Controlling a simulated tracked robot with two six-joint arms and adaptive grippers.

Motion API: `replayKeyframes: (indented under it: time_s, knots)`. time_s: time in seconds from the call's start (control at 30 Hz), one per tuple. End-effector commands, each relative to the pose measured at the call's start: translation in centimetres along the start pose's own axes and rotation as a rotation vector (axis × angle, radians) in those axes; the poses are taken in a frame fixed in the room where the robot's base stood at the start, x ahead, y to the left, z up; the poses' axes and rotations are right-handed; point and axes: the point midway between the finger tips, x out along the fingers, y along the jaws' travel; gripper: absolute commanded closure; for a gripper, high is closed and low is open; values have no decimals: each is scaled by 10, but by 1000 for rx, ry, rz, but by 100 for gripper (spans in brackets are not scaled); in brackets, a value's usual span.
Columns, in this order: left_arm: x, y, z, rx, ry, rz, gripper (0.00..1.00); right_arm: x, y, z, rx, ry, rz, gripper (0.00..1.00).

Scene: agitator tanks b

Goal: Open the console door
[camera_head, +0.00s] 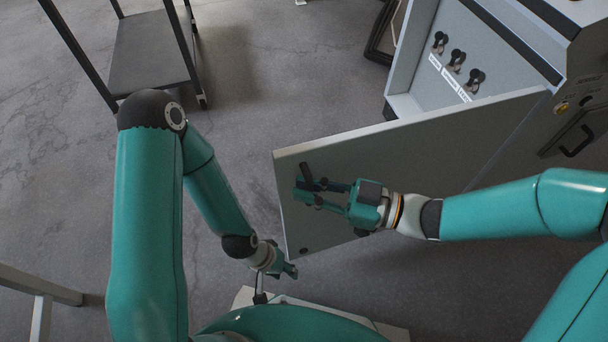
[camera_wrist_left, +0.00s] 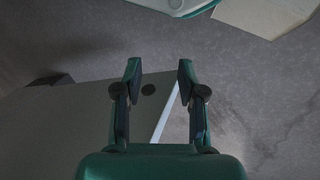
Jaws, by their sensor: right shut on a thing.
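The console (camera_head: 480,65) stands at the upper right in the head view. Its grey door (camera_head: 345,155) is swung open, away from the cabinet body, and the inside of the cabinet shows. My right gripper (camera_head: 322,192) is at the door's dark handle (camera_head: 307,175), near the free edge, and is shut on it. My left gripper (camera_head: 290,271) is below the door's lower corner, apart from the handle. In the left wrist view its two fingers (camera_wrist_left: 157,95) are spread and nothing is between them. Part of the door (camera_wrist_left: 70,125) shows beyond them.
Inside the cabinet are several black knobs (camera_head: 457,60) with white labels. A panel with a black pull handle (camera_head: 577,140) is at the far right. A dark shelf cart (camera_head: 150,50) stands at the upper left. The grey floor (camera_head: 255,75) between cart and door is clear.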

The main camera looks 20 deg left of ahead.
Motion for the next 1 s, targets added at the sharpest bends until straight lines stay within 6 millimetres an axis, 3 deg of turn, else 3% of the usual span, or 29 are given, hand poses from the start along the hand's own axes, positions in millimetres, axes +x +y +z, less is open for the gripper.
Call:
replayKeyframes:
  time_s: [0.3,0.33,0.4,0.83,1.0]
  knots:
    - [0,0,0,0,-1,0,60,-3,3,-3,-3,8,12,100]
    - [0,0,0,0,-1,0,60,-3,3,-3,-3,8,12,82]
    - [0,0,0,0,-1,0,60,-3,2,-3,-3,7,11,75]
    - [-1,0,0,0,0,0,60,-3,0,-1,0,3,7,75]
    - [0,0,0,0,-1,0,60,-14,1,-1,0,3,9,75]
